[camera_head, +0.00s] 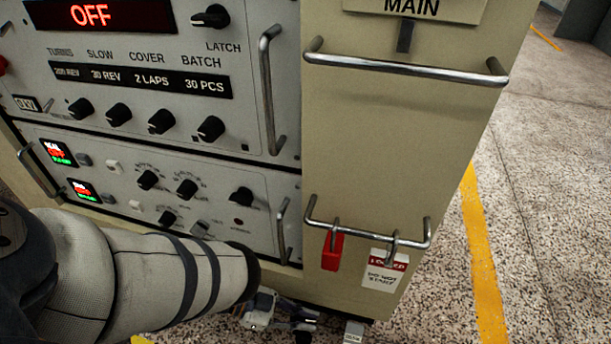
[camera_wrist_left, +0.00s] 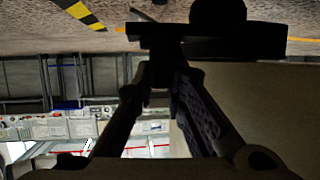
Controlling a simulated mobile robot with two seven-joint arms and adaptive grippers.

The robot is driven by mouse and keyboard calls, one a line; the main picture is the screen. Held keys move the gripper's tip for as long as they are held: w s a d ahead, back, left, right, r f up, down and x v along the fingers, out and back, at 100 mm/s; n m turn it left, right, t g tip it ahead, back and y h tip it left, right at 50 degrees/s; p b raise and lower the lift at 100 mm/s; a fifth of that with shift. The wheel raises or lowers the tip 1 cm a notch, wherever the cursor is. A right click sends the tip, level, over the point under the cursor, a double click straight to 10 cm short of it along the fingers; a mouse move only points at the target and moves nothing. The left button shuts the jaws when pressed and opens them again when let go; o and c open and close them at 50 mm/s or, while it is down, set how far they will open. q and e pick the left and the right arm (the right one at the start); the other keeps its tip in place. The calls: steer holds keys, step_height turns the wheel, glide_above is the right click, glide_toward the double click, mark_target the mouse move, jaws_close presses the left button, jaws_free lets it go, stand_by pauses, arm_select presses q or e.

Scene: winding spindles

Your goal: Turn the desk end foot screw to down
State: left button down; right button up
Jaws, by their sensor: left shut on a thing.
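My left gripper (camera_head: 290,315) is low at the bottom front edge of the beige cabinet, near the floor, partly hidden below my left arm. In the left wrist view the gripper (camera_wrist_left: 163,82) is a dark silhouette, its two fingers closed on a dark part. That part is the foot screw (camera_wrist_left: 205,46), with a wide flat plate and a rounded end, seen against the floor. Its details are lost in shadow, so its turn position cannot be told. In the head view the screw cannot be made out clearly. My right gripper is in neither view.
The cabinet (camera_head: 400,140) carries control panels with knobs, an "OFF" display (camera_head: 92,15) and metal handles. A red tag (camera_head: 332,251) and a white tag (camera_head: 385,270) hang from the lower handle (camera_head: 370,232). A small labelled plate (camera_head: 353,332) is near the gripper.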

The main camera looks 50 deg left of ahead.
arm_select(q)
steer(key=shift+s+a+f+m+g+h+b, duration=0.1)
steer(key=shift+s+f+m+g+h+b, duration=0.1)
steer(key=shift+m+g+h, duration=0.2)
steer(key=shift+s+a+f+m+g+h+b, duration=0.1)
steer(key=shift+m+g+h+b, duration=0.15)
steer(key=shift+g, duration=0.25)
steer(key=shift+m, duration=0.25)
steer(key=c, duration=1.6)
jaws_free()
steer(key=shift+c, duration=0.2)
steer(key=shift+w+r, duration=0.15)
steer(key=shift+w, duration=0.05)
steer(key=v, duration=1.2)
steer(key=shift+o, duration=0.5)
steer(key=shift+w+r, duration=0.1)
